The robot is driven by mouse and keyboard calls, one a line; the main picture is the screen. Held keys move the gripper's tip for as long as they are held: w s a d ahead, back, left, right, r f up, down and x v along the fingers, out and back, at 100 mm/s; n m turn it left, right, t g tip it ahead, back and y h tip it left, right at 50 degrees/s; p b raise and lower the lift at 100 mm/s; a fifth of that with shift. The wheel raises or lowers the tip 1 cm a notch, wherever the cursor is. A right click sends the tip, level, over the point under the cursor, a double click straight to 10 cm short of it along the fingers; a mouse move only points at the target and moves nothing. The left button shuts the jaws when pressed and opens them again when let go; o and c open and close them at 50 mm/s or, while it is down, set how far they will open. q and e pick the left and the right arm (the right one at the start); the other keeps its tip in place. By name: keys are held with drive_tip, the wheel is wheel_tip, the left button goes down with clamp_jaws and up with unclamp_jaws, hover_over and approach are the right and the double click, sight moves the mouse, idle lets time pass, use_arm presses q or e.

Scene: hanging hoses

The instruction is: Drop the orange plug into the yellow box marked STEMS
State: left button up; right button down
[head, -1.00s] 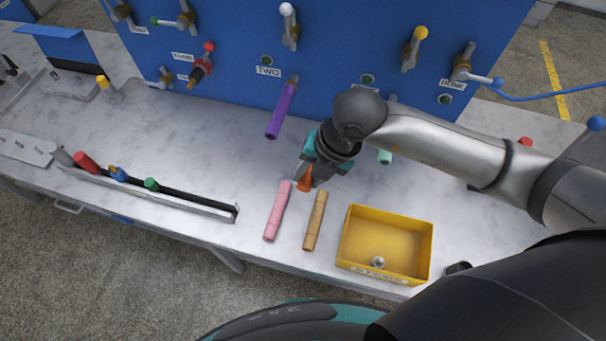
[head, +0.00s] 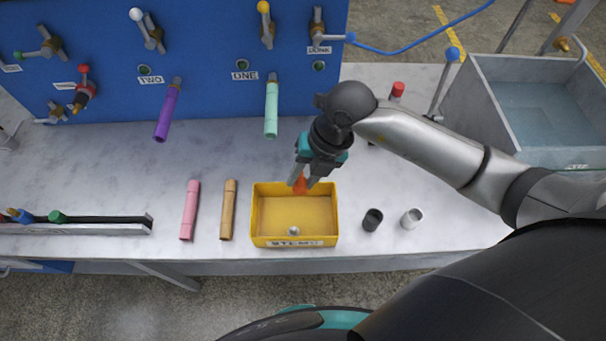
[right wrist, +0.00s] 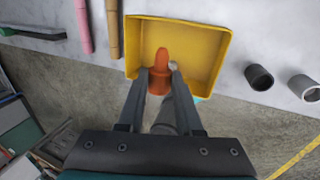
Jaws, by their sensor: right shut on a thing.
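The orange plug (head: 300,184) is between the fingers of my right gripper (head: 304,180), which is shut on it. In the head view the plug shows over the back part of the yellow box (head: 254,215) marked STEMS. In the right wrist view the plug (right wrist: 160,72) points into the yellow box (right wrist: 220,62) from between the fingertips. A small grey-white piece (head: 293,230) lies in the box near its front wall. The plug's lower end is partly hidden by the fingers. My left gripper is not in view.
A pink tube (head: 190,210) and a tan tube (head: 228,210) lie left of the box. A black cup (head: 372,220) and a white cup (head: 411,218) stand to its right. Purple (head: 167,112) and mint (head: 271,108) hoses hang from the blue panel. A grey water tank (head: 490,110) is at the right.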

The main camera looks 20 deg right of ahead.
sight(304, 188)
drive_tip(key=shift+f+b, duration=1.65)
drive_tip(key=shift+f, duration=0.45)
drive_tip(key=c, duration=0.5)
unclamp_jaws()
drive_tip(key=v, duration=1.5)
drive_tip(key=shift+r+p, duration=0.15)
drive_tip(key=shift+p, duration=0.2)
drive_tip(key=shift+d, duration=0.1)
